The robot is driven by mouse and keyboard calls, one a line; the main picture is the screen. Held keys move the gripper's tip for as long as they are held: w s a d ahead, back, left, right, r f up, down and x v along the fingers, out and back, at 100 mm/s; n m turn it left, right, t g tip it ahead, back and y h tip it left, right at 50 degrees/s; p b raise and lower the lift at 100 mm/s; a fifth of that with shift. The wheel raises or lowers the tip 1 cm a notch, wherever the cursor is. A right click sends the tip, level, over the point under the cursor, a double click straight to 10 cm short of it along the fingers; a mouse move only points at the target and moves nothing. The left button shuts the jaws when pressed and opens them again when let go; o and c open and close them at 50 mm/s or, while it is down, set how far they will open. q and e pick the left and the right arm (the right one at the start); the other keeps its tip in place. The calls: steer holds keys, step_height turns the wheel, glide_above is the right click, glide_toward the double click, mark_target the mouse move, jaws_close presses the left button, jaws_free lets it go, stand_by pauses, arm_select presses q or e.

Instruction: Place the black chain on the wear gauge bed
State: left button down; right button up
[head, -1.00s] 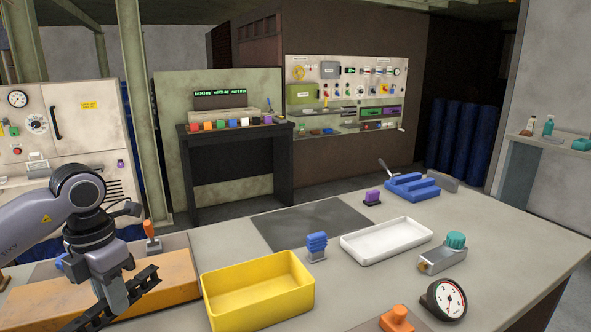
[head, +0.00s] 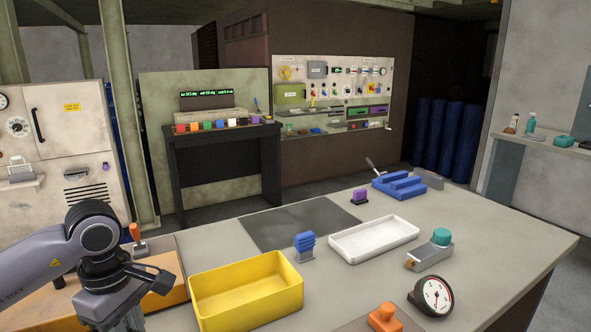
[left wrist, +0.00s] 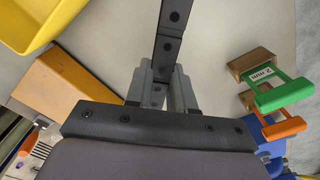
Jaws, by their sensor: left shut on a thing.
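My left gripper (left wrist: 160,92) is shut on the black chain (left wrist: 168,35), a dark strip with round rivets. The chain runs from between the fingers to the top edge of the left wrist view. In the head view the left gripper (head: 134,319) is low at the left, over the orange box, and partly cut off by the frame edge. No part there is clearly labelled as the wear gauge bed; a blue stepped block (head: 402,186) with a lever stands at the table's far side, and a dial gauge (head: 432,297) near the front. My right gripper is not in view.
A yellow bin (head: 248,300) stands just right of the gripper. A white tray (head: 375,240), a small blue stack (head: 305,245) and a metal block with a teal knob (head: 430,256) stand on the table. Green (left wrist: 285,95) and orange (left wrist: 285,128) handled pieces show in the wrist view.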

arm_select(q)
steer(key=m, duration=0.2)
steer(key=s+d+f+m, duration=0.1)
steer(key=m, duration=0.1)
steer(key=d+m, duration=0.1)
steer(key=m, duration=0.2)
steer(key=shift+s+d+f, duration=0.25)
steer(key=shift+s+d+f+m, duration=0.2)
steer(key=shift+s+d+m, duration=0.15)
steer(key=shift+m, duration=0.9)
steer(key=shift+s+d+f+m, duration=0.25)
steer(key=shift+d+m, duration=0.2)
steer(key=shift+m, duration=0.85)
steer(key=shift+s+d+f+m, duration=0.25)
steer(key=shift+d+m, duration=0.15)
steer(key=shift+m, duration=0.85)
